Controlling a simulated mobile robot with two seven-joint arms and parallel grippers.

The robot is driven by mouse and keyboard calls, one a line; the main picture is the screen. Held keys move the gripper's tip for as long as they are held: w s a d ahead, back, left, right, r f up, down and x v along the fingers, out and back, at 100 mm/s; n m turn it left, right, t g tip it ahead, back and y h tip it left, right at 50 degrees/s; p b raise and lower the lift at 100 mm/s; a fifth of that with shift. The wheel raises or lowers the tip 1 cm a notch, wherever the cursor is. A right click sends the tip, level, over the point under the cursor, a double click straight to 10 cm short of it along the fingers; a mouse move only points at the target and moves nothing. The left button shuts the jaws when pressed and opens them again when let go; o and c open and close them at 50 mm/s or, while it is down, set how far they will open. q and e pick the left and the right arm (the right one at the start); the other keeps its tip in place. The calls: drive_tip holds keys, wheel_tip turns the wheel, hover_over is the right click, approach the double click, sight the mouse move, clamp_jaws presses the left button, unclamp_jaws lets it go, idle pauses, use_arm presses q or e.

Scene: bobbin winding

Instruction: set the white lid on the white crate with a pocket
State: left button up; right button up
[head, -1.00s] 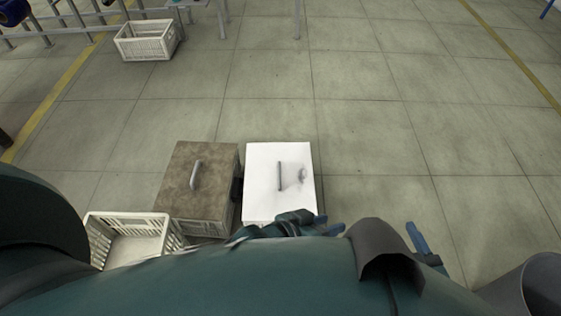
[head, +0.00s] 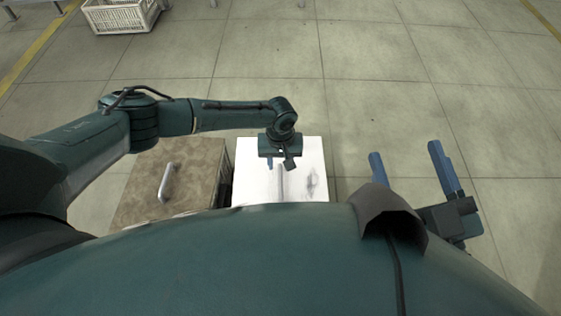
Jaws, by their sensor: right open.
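The white lid (head: 308,168) is a flat white square in the lower middle of the head view, with a light grey bar handle and a grey smudge on top. What it rests on is hidden beneath it, and I cannot make out a white crate with a pocket. My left gripper (head: 280,164) points down over the lid's far left part, near the handle. Its fingers are mostly hidden, so I cannot tell whether it is open or touching. My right gripper (head: 408,160) is open and empty, to the right of the lid over bare floor.
A box with a brown mottled lid (head: 148,185) and a pale handle stands close to the left of the white lid. A white slatted crate (head: 118,17) stands far back at the upper left. The tiled floor (head: 400,90) behind and to the right is clear.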

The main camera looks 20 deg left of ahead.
use_arm(q)
drive_tip(key=shift+f+b, duration=0.7)
drive_tip(key=shift+f, duration=0.05)
wheel_tip(320, 180, down, 4)
drive_tip(key=b, duration=0.4)
drive_tip(key=shift+b, duration=0.35)
drive_tip(key=shift+s+f, duration=0.1)
drive_tip(key=shift+f, duration=1.55)
use_arm(e)
wheel_tip(320, 180, up, 7)
drive_tip(key=n+t+y, duration=0.1)
drive_tip(key=n+y, duration=0.6)
drive_tip(key=shift+d+r+n, duration=0.2)
drive_tip(key=shift+d+n, duration=0.1)
drive_tip(key=shift+d, duration=0.05)
drive_tip(key=shift+w, duration=0.1)
use_arm(q)
clamp_jaws()
wheel_tip(320, 180, up, 5)
drive_tip(key=p, duration=0.5)
drive_tip(key=shift+r+p, duration=0.1)
drive_tip(key=shift+p, duration=0.25)
use_arm(e)
wheel_tip(320, 180, up, 6)
drive_tip(key=shift+f, duration=0.2)
